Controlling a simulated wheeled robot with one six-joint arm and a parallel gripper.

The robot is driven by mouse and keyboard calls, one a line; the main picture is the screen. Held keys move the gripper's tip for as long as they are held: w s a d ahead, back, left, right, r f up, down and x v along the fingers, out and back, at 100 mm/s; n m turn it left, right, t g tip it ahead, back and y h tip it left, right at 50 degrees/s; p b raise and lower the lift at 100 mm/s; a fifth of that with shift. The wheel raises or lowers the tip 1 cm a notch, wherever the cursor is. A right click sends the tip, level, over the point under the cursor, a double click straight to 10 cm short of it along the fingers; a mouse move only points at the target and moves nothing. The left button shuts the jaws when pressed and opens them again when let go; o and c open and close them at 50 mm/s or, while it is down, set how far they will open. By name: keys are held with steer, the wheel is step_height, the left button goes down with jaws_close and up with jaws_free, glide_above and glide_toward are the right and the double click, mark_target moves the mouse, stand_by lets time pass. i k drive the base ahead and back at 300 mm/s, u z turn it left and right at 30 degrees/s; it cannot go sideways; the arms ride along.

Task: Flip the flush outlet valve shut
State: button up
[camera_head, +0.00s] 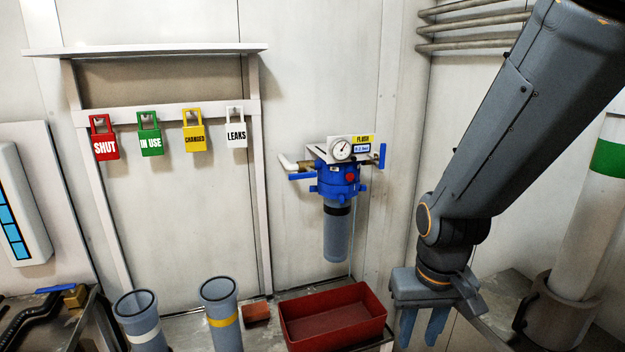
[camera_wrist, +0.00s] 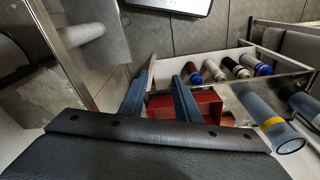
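The blue flush filter housing (camera_head: 338,178) is fixed to the back wall, with a round gauge and a yellow FLUSH label on top. A blue valve lever (camera_head: 382,156) on its right side stands upright. Another blue lever (camera_head: 301,176) on its left side lies about level. I cannot read which one is marked outlet. My gripper (camera_head: 422,326) points down, to the right of and below the housing, apart from both levers. Its fingers are parted with nothing between them; they also show in the wrist view (camera_wrist: 162,80). The housing does not show in the wrist view.
A red tray (camera_head: 334,340) sits on the bench below the housing. Tags (camera_head: 150,135) hang on the wall rack. A white pipe (camera_head: 594,205) stands at right. Bottles (camera_wrist: 226,70) lie below.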

mark_target(311, 173)
steer(key=k, duration=0.5)
steer(key=u, duration=2.55)
steer(key=i, duration=0.75)
steer(key=z, duration=3.1)
